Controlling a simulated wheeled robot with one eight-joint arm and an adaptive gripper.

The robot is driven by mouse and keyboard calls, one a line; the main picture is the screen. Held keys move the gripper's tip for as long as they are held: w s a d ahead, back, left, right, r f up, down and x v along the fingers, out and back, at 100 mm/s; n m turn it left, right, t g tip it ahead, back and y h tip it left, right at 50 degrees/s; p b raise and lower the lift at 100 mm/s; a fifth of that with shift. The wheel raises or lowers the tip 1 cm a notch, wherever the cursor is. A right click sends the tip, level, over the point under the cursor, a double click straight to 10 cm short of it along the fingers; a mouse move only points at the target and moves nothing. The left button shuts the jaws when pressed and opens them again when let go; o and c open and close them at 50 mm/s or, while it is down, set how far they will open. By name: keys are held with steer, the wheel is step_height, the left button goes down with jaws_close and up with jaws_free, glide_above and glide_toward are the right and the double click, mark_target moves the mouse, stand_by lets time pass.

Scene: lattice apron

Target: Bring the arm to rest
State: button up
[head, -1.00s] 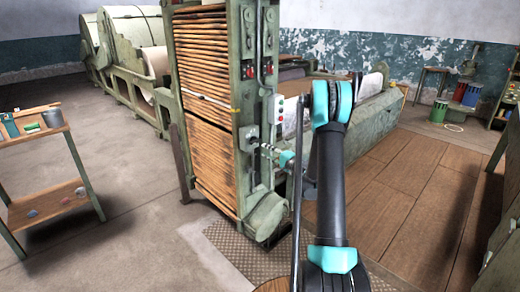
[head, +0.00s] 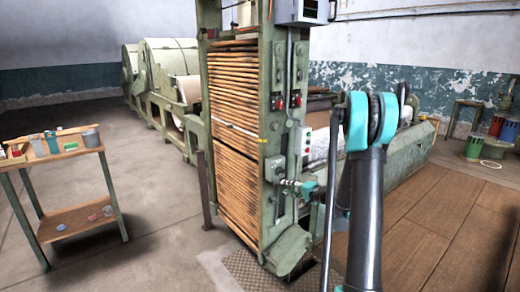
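My arm (head: 366,190), black with teal joints, stands bent in the right half of the head view. Its far end, with a teal part, reaches left behind the forearm to the green machine frame (head: 272,120). My gripper (head: 287,184) appears small there, beside a grey box (head: 274,169) on the frame's post. Its fingers are too small to tell whether they are open or shut, or whether they touch the box. The frame holds a tall stack of brown wooden slats (head: 235,130).
A wooden side table (head: 60,158) with small containers stands at the left. Large rollers (head: 170,62) lie behind the frame. Buckets (head: 480,147) and a stool (head: 462,112) stand at the back right. The concrete floor between table and machine is clear.

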steer(key=s+a+n+g+h, duration=0.3)
steer(key=s+n+g+h, duration=0.15)
steer(key=s, duration=1.55)
steer(key=s+d+f+n+g+h, duration=0.1)
steer(key=s+d+f+h, duration=0.1)
steer(key=s, duration=0.7)
steer(key=s+d+f+n+g+h, duration=0.1)
steer(key=s+d+f+n+h, duration=0.1)
steer(key=s+d, duration=0.3)
steer(key=s+f+h, duration=0.1)
steer(key=s, duration=0.3)
steer(key=shift+s+g, duration=0.35)
steer(key=shift+s, duration=0.05)
